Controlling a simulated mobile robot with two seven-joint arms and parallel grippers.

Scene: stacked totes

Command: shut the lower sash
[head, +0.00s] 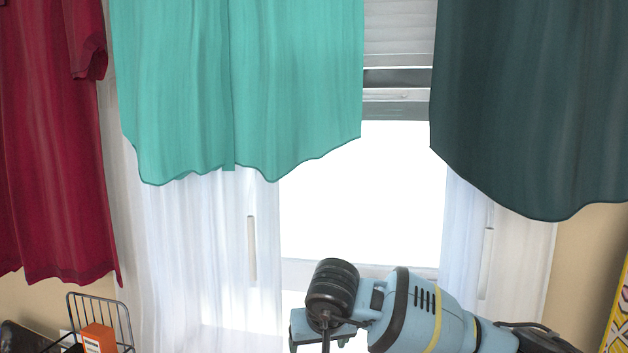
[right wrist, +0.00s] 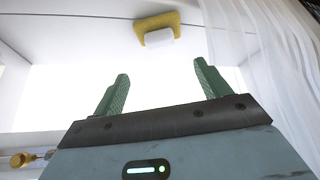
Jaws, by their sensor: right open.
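The window (head: 362,195) stands ahead in the head view, with a bright opening between white sheer curtains. A pale horizontal rail (head: 396,104), which looks like the bottom of the raised lower sash, crosses above the opening; garments hide its ends. In the right wrist view, a white rail (right wrist: 90,16) with a brass-coloured and white fitting (right wrist: 158,30) lies beyond the fingertips. My right gripper (head: 322,335) is low before the window; its green fingers (right wrist: 160,82) are open and empty, apart from the fitting. My left gripper is out of view.
A turquoise garment (head: 235,85) and a dark green one (head: 535,100) hang before the window's upper part. A red garment (head: 50,150) hangs at left. A wire basket (head: 98,305) with an orange box (head: 98,338) is at lower left. A sheer curtain (right wrist: 270,70) hangs near my right gripper.

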